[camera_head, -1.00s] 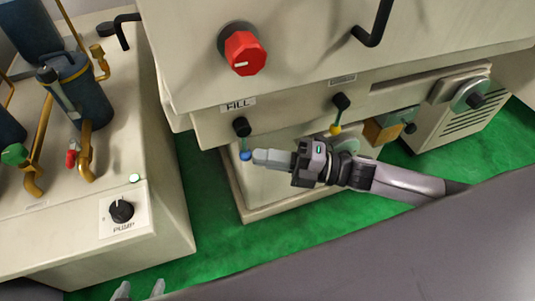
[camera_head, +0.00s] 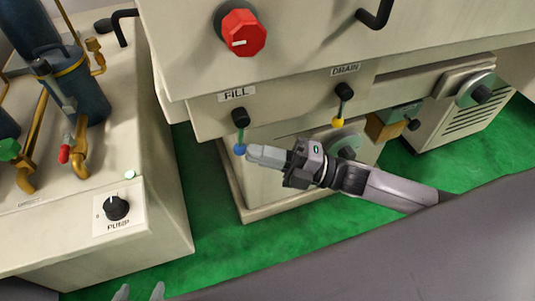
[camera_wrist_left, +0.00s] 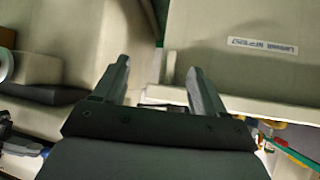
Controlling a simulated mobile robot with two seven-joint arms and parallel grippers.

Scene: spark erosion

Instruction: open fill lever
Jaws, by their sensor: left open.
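The fill lever hangs from a black pivot under the FILL label, with a thin stem and a blue ball (camera_head: 239,149) at its lower end. My right gripper (camera_head: 252,154) comes in from the right, its fingertips right beside the blue ball. Whether they touch it, and whether the fingers are apart, I cannot tell. My left gripper (camera_head: 138,292) shows only its fingertips at the bottom edge of the head view. In the left wrist view its two fingers (camera_wrist_left: 158,82) are spread apart with nothing between them.
A similar DRAIN lever with a yellow ball (camera_head: 338,121) hangs to the right. A red knob (camera_head: 238,33) sits above. At left a cream cabinet bears a PUMP knob (camera_head: 116,207), dark canisters and brass pipes. Green floor (camera_head: 215,220) lies open between the cabinets.

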